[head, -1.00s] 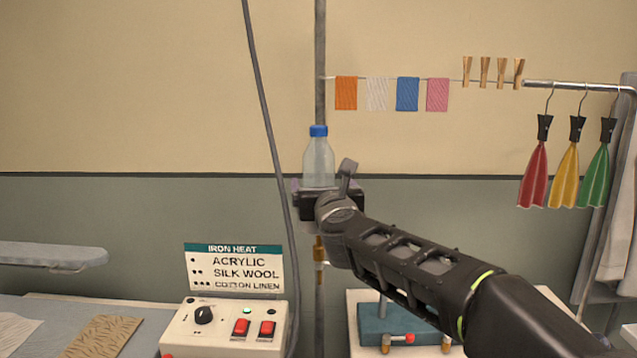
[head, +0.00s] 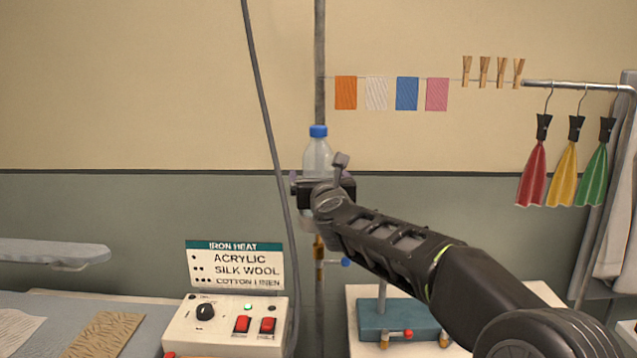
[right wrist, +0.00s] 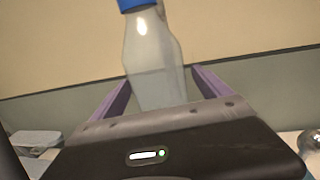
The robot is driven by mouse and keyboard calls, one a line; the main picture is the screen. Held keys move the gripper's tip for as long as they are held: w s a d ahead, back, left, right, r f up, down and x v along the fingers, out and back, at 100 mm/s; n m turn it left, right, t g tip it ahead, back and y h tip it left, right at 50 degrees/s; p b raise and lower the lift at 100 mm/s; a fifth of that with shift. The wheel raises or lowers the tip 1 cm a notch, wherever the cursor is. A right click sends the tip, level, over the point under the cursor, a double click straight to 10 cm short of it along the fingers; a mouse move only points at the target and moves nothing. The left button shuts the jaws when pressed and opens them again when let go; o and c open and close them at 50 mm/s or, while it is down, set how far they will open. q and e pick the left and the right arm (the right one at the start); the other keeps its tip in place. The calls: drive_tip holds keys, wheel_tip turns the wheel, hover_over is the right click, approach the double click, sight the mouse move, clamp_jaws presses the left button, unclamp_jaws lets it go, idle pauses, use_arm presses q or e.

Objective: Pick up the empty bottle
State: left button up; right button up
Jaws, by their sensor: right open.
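The empty bottle (head: 318,158) is clear with a blue cap and stands upright in front of the grey vertical pole in the head view. My right gripper (head: 320,178) is at the bottle's lower body and hides part of it. In the right wrist view the bottle (right wrist: 152,62) stands between the two purple fingers of my right gripper (right wrist: 158,82). The fingers are open, one on each side, with a gap visible to the bottle. What the bottle rests on is hidden behind my gripper. My left gripper is not in view.
A grey cable (head: 265,110) hangs just left of the bottle. A control box (head: 205,338) with red switches stands below left. A blue block (head: 385,320) with taps lies below my right arm. Coloured garments (head: 563,165) hang from a rail at the right.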

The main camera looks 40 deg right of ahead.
sight(320, 133)
drive_tip(key=shift+c, duration=0.2)
drive_tip(key=c, duration=1.4)
drive_tip(key=shift+c, duration=0.2)
wheel_tip(320, 133, up, 10)
drive_tip(key=p, duration=0.4)
drive_tip(key=shift+p, duration=0.35)
